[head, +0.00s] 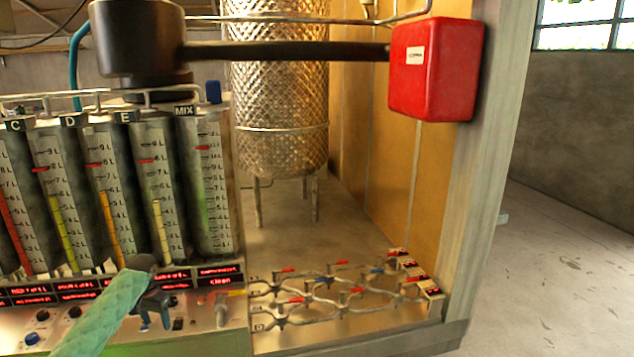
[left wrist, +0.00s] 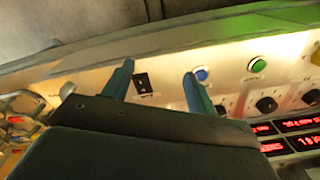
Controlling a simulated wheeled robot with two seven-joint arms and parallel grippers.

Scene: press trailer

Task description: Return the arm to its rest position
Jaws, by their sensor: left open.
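My left gripper (head: 155,324) reaches in from the lower left on a green-sleeved arm, in front of the control panel (head: 236,309). In the left wrist view my left gripper (left wrist: 158,80) has its two blue fingers spread apart with nothing held between them. A black rocker switch (left wrist: 141,84) on the panel shows between the fingers. A blue button (left wrist: 202,73) sits just behind the tip of the right-hand finger; I cannot tell whether they touch. My right gripper is in neither view.
A green button (left wrist: 258,64) and black knobs (left wrist: 266,104) are on the panel. Graduated tubes (head: 160,190) stand behind it. Pipework with small valves (head: 335,290) lies to the right. A red box (head: 435,69) and metal tank (head: 280,100) are beyond. Open floor (head: 560,270) lies at far right.

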